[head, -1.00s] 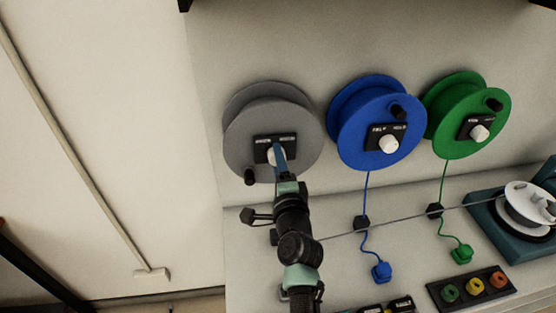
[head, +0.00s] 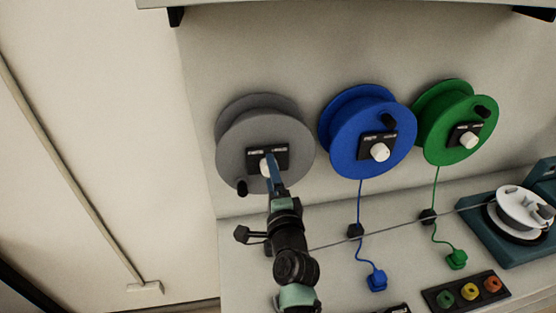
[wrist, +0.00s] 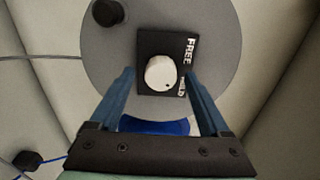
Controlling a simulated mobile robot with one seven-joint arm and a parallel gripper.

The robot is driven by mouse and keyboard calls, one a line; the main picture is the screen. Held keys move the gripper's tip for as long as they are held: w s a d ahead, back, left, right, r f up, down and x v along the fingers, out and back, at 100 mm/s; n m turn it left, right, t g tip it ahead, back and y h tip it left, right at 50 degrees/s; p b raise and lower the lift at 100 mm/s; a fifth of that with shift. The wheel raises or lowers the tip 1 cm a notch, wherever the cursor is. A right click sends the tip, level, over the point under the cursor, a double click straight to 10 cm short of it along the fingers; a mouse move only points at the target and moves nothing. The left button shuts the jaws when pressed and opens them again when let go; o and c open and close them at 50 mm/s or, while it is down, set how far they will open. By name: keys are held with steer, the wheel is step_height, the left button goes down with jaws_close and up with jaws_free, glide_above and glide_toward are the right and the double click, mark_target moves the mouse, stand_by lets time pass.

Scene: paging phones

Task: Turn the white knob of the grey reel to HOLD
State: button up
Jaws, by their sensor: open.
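The grey reel (head: 240,130) hangs on the back wall at the left. Its black plate (wrist: 146,45) reads FREE at the upper right in the wrist view, with HOLD below it, partly hidden by a finger. The white knob (wrist: 159,72) sits on this plate; a small dark dot shows near its lower right rim, on the side of the HOLD label. My gripper (wrist: 159,74) is open, with its blue fingers on either side of the knob and a visible gap on both sides. In the head view my gripper (head: 270,165) partly covers the knob.
The blue reel (head: 345,145) and green reel (head: 440,135) hang to the right, with cords and plugs below. A grey cable runs across to a teal device (head: 540,245). A black block with coloured sockets (head: 465,292) lies on the bench.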

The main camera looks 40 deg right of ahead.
steer(key=p+v, duration=0.4)
steer(key=v, duration=0.7)
steer(key=shift+s, duration=0.35)
steer(key=shift+a, duration=0.1)
steer(key=w+a+r+n+t+y+b, duration=0.1)
steer(key=w+a+r+n+t+y, duration=0.25)
steer(key=r, duration=0.55)
steer(key=w+a+r+n+t, duration=0.1)
steer(key=w+a+r+n, duration=0.2)
steer(key=a+r+n, duration=0.35)
steer(key=w+a+r+n+t+y+b, duration=0.1)
steer(key=w+a+r+n+t+y, duration=0.3)
steer(key=r, duration=0.8)
steer(key=s+a+r+n+t, duration=0.1)
steer(key=s+a+r+n, duration=0.2)
steer(key=r, duration=0.4)
steer(key=s+a+r+n+t+y, duration=0.1)
steer(key=s+a+r+n, duration=0.3)
steer(key=s+a+r, duration=0.1)
steer(key=s+a+r+n+t+y+b, duration=0.1)
steer(key=s+a+r+n, duration=0.2)
steer(key=r, duration=0.6)
steer(key=s+a, duration=0.2)
steer(key=a, duration=0.1)
steer(key=shift+a+r+t, duration=0.2)
steer(key=shift+r+t, duration=0.1)
steer(key=shift+t, duration=0.05)
